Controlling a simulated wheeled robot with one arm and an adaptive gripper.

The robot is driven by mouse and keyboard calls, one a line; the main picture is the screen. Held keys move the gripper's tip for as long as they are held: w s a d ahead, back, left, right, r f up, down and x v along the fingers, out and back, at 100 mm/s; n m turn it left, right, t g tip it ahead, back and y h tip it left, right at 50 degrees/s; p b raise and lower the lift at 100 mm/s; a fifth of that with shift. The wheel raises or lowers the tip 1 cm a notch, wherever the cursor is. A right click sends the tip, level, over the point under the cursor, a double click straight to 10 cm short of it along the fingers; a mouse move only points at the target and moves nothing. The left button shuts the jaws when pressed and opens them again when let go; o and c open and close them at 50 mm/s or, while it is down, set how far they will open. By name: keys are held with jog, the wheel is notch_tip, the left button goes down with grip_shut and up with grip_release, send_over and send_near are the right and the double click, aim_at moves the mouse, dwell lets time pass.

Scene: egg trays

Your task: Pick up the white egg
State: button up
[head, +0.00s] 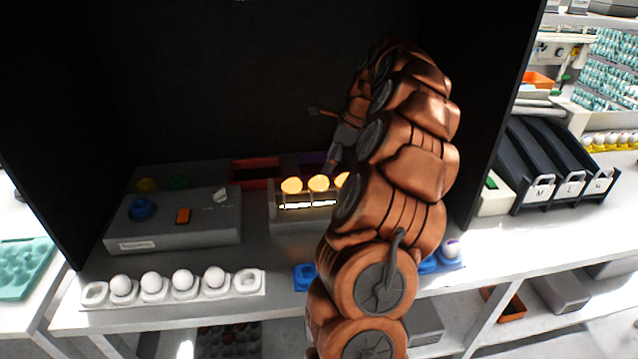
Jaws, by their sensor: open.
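Several white eggs (182,279) sit in a row in a white tray (95,294) at the front left; its two end cups look empty. Another pale egg (451,248) sits in a blue tray (427,266) at the right, partly hidden by my arm. Three eggs (318,183) glow orange-yellow on a lit grey box (281,228) in the middle; the right one is partly covered by my arm. My gripper (319,139) is open, above and behind the glowing eggs, with its fingers apart and nothing seen between them.
A grey control box (172,236) with a blue knob stands left of the lit box. A red-rimmed bin (256,174) and a purple one (312,158) lie behind. Dark walls enclose the bench. Black sloped chutes (545,165) stand at the right.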

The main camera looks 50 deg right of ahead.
aim_at(322, 177)
jog(key=shift+p+x, duration=1.3)
jog(key=shift+x, duration=2.25)
jog(key=shift+d, duration=0.15)
jog(key=c, duration=0.7)
